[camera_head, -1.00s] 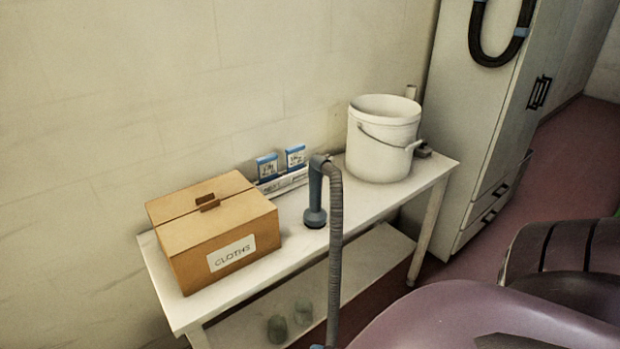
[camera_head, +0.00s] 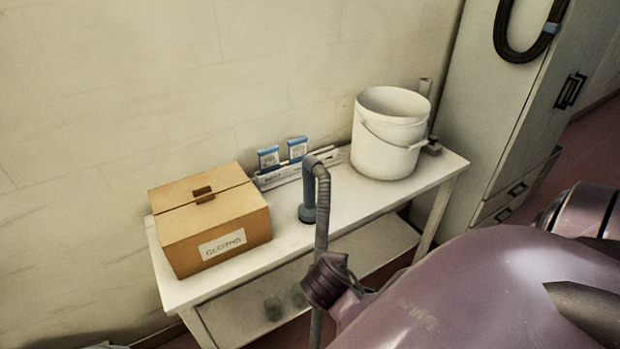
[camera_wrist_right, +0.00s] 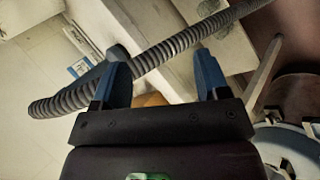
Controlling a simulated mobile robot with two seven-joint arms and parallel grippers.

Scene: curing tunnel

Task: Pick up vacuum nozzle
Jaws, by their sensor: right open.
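The vacuum nozzle (camera_head: 308,197) is a blue-grey tube with a flared foot, standing upright on the white table. A ribbed grey hose (camera_head: 322,215) bends over from its top and hangs down in front of the table. In the right wrist view, my right gripper (camera_wrist_right: 162,72) is open, with two blue fingers. The hose (camera_wrist_right: 160,55) runs diagonally across the picture by the fingertips; I cannot tell if it touches them. A blue-grey piece beside the left finger may be the nozzle, mostly hidden. My left gripper is not in view.
On the table (camera_head: 290,245) stand a cardboard box (camera_head: 210,225) labelled CLOTHS at left, two small blue-and-white packs (camera_head: 284,153) at the back, and a white bucket (camera_head: 388,135) at right. A grey cabinet (camera_head: 490,130) stands beyond. Jars (camera_head: 273,308) sit on the lower shelf.

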